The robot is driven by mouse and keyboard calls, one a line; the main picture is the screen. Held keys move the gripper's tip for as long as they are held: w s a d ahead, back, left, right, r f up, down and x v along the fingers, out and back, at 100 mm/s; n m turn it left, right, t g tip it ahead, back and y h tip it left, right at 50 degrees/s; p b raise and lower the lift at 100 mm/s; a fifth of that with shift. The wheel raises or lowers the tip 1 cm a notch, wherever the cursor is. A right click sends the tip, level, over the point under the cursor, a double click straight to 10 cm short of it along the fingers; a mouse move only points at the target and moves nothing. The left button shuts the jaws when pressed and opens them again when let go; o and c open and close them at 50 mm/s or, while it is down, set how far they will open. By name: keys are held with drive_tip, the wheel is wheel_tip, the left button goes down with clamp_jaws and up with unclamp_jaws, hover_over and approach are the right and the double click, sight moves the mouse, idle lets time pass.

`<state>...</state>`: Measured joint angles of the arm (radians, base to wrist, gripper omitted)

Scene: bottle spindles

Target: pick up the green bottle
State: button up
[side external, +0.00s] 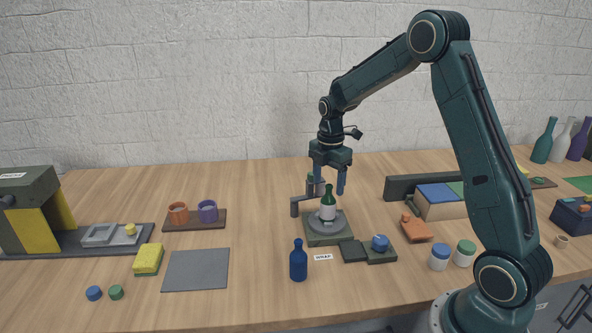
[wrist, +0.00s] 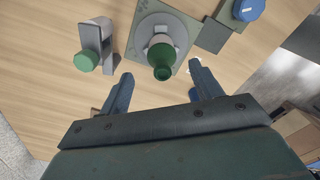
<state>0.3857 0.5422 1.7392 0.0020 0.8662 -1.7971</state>
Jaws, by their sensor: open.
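The green bottle (side external: 328,205) has a white label band and stands upright on a round grey disc (side external: 316,226) on a green-grey square base (side external: 327,240). In the wrist view I look down on the bottle (wrist: 161,50) and its dark neck. My gripper (side external: 330,192) is open and points down above the bottle. In the wrist view its two fingertips (wrist: 160,70) are spread to either side of the bottle's neck, with nothing held. The side view does not show clearly how far the fingers reach down beside the neck.
A grey bracket (side external: 295,207) with a green-topped part (wrist: 87,62) stands close left of the bottle. A dark pad with a blue-capped piece (side external: 380,243) lies to the right. A blue bottle (side external: 298,261) stands in front. Open wood lies left of the base.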

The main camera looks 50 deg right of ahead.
sight(328, 194)
drive_tip(key=shift+f, duration=0.3)
drive_tip(key=shift+s+f, duration=0.15)
drive_tip(key=shift+f, duration=2.45)
drive_tip(key=c, duration=1.3)
drive_tip(key=shift+o, duration=0.2)
drive_tip(key=shift+r, duration=0.15)
wheel_tip(328, 194, up, 20)
